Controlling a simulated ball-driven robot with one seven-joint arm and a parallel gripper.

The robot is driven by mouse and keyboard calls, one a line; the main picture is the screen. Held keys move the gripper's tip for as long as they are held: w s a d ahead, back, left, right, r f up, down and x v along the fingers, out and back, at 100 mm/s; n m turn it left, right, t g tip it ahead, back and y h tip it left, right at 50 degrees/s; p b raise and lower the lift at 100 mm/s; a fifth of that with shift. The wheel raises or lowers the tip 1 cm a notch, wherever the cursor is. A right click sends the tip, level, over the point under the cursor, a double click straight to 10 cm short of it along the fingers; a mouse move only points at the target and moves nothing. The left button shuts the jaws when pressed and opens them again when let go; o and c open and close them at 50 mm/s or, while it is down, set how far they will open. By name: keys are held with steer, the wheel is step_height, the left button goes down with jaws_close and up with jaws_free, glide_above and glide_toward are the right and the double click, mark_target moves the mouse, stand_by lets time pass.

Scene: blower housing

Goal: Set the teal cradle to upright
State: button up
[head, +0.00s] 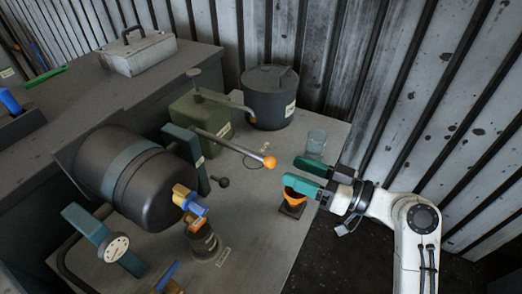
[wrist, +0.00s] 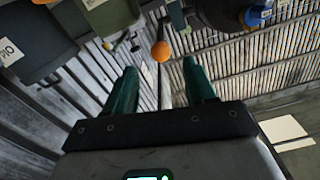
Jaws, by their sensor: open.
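The teal cradle (head: 180,152) has two teal end posts holding a dark grey drum (head: 97,178) with a teal band. The drum lies tilted, its blue and yellow end fitting (head: 188,199) toward the front right. A grey rod tipped with an orange ball (head: 269,162) reaches right from the far post. My gripper (head: 293,172) has two teal fingers, open and empty, just right of the ball and apart from it. In the wrist view the ball (wrist: 160,51) shows beyond and between the fingertips (wrist: 160,72).
A green box (head: 201,127) and a dark lidded pot (head: 270,97) stand behind the rod. A clear glass (head: 316,143) and an orange cup-like piece (head: 293,197) are close to my fingers. A dark bottle (head: 204,242) stands below the drum. A corrugated wall rises behind the table.

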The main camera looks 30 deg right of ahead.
mark_target(264, 159)
steer(key=p+x, duration=0.1)
steer(key=x, duration=0.8)
steer(key=shift+w+a, duration=0.2)
steer(key=shift+a, duration=0.05)
steer(key=shift+c, duration=0.3)
jaws_close()
